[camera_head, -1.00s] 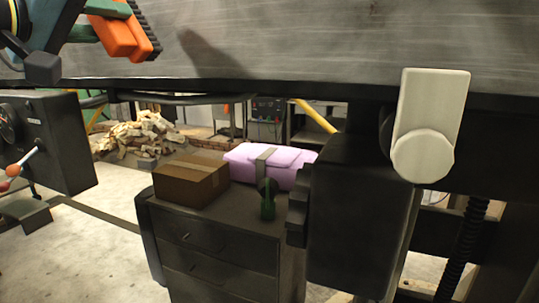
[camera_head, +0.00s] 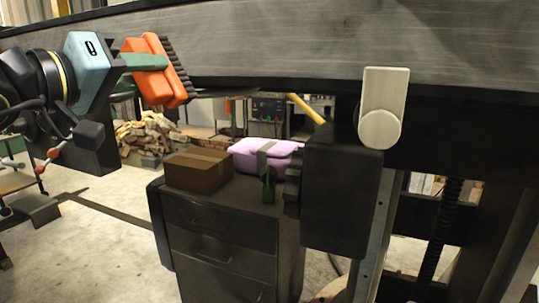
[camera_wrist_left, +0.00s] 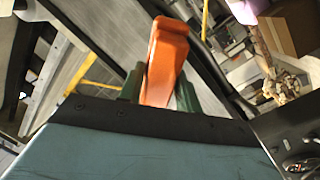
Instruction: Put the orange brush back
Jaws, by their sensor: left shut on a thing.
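The orange brush (camera_head: 157,88) has a blocky orange body and a dark ribbed bristle side that faces right. My left gripper (camera_head: 148,63), with a teal body and green fingers, is shut on it and holds it raised in the upper left of the head view. The brush shows in front of the long grey metal beam (camera_head: 290,50); whether the bristles touch the beam I cannot tell. In the left wrist view the orange body (camera_wrist_left: 166,62) sticks out between the green fingers, its bristles hidden. My right gripper is not in view.
A dark drawer cabinet (camera_head: 215,247) stands below, with a cardboard box (camera_head: 197,171), a pink case (camera_head: 252,156) and a small green object (camera_head: 267,187) on top. A dark block with a pale knob (camera_head: 380,128) is at right. Open floor (camera_head: 105,235) lies at left.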

